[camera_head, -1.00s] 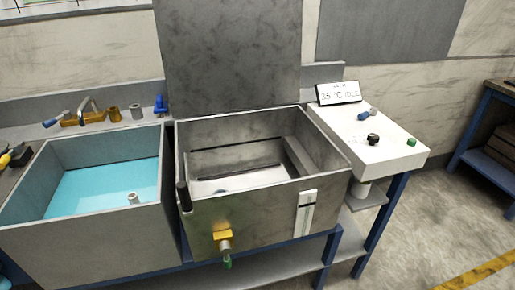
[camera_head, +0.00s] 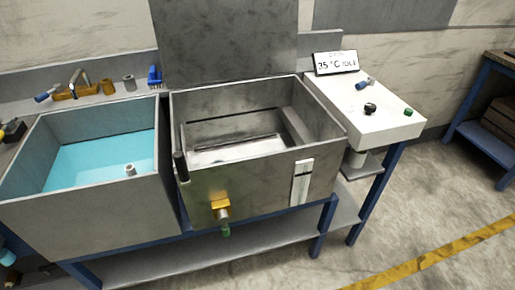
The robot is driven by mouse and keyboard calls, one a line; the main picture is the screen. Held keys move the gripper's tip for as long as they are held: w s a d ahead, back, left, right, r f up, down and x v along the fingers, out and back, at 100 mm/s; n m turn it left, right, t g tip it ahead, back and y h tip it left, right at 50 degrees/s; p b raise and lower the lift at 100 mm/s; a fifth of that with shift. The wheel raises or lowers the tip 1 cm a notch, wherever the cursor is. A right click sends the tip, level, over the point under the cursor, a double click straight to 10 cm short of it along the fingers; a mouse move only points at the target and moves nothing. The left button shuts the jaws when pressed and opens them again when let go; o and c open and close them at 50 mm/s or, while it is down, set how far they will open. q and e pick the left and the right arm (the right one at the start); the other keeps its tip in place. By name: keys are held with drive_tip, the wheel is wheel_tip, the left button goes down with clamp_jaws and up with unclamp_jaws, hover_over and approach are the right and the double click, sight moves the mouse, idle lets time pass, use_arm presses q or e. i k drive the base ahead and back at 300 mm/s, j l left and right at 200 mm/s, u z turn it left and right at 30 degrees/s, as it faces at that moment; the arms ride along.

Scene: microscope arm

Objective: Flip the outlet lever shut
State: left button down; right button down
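The outlet (camera_head: 221,206) sticks out of the lower front wall of the steel tank (camera_head: 245,183), with a yellow block at its top and a metal pipe below. A green part (camera_head: 225,230), which looks like the outlet lever, hangs downward at its end. It is too small to tell its exact setting. The tank is open on top, and its bottom looks bare or nearly so. Neither of my grippers is in view.
A basin with blue water (camera_head: 100,163) stands left of the tank. A white control panel (camera_head: 375,118) with knobs and a display (camera_head: 336,62) stands right. A blue-framed lower shelf (camera_head: 270,238) runs underneath. Open floor (camera_head: 400,220) lies at the right front.

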sight(371, 80)
drive_tip(key=i+l, duration=0.25)
drive_tip(key=l, duration=0.15)
drive_tip(key=i+l+u, duration=0.1)
drive_tip(key=i+l, duration=0.2)
drive_tip(key=i+l+u, duration=0.1)
drive_tip(key=i+l, duration=0.15)
drive_tip(key=l, duration=0.2)
drive_tip(key=i+l, duration=0.25)
drive_tip(key=l, duration=0.2)
